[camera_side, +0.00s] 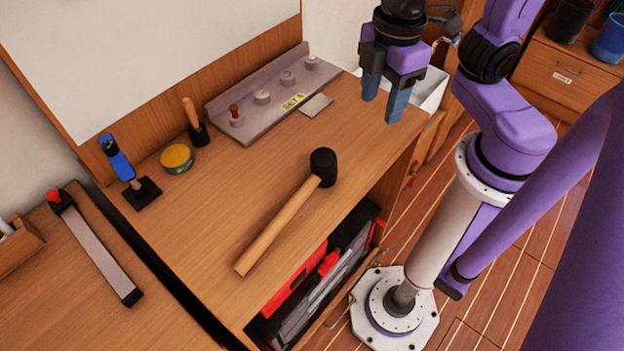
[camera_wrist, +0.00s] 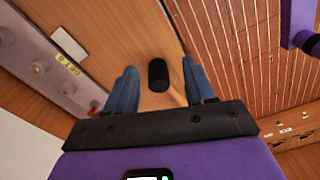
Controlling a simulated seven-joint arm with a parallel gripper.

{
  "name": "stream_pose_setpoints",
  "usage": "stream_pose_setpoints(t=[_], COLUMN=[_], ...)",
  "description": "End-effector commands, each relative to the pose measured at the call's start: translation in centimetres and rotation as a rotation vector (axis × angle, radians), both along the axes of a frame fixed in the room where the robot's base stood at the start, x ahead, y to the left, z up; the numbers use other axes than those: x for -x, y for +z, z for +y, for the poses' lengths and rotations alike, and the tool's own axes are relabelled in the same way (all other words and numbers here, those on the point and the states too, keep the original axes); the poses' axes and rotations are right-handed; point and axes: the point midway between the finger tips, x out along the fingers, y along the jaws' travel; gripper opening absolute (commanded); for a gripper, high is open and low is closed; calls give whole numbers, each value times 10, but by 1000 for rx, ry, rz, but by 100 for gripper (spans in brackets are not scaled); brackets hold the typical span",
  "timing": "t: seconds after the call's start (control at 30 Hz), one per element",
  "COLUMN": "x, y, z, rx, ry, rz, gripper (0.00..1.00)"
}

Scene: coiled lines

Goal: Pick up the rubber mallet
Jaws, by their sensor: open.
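The rubber mallet (camera_side: 285,211) lies on the wooden bench top, with a black head and a light wooden handle pointing to the lower left in the side view. Its black head (camera_wrist: 158,75) also shows in the wrist view, in the gap between the fingers as seen from there; part of the handle is hard to make out against the wood. My gripper (camera_side: 383,101) has blue fingers and is open and empty. It is above the bench's right end, up and to the right of the mallet head, apart from it. The fingers also show in the wrist view (camera_wrist: 160,88).
A grey panel with knobs (camera_side: 272,95) stands at the back of the bench. A small mallet-like tool (camera_side: 196,124), a round tin (camera_side: 177,158) and a blue-handled tool (camera_side: 126,170) stand at the left. The bench around the mallet is clear. Below is an open shelf with red and dark cases (camera_side: 318,272).

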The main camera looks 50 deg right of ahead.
Motion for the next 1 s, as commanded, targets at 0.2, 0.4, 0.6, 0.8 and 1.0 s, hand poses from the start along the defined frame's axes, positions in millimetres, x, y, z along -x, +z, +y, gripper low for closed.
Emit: stream_pose_setpoints(t=[0.2,0.4,0.6,0.8,1.0], x=[-28,-43,-48,-48,-48], y=[11,20,27,30,13], z=[61,116,164,187,189], rx=[7,14,20,22,27], ry=[130,246,345,396,402], rz=[1,2,4,5,9], gripper=[54,54,54,54,54])
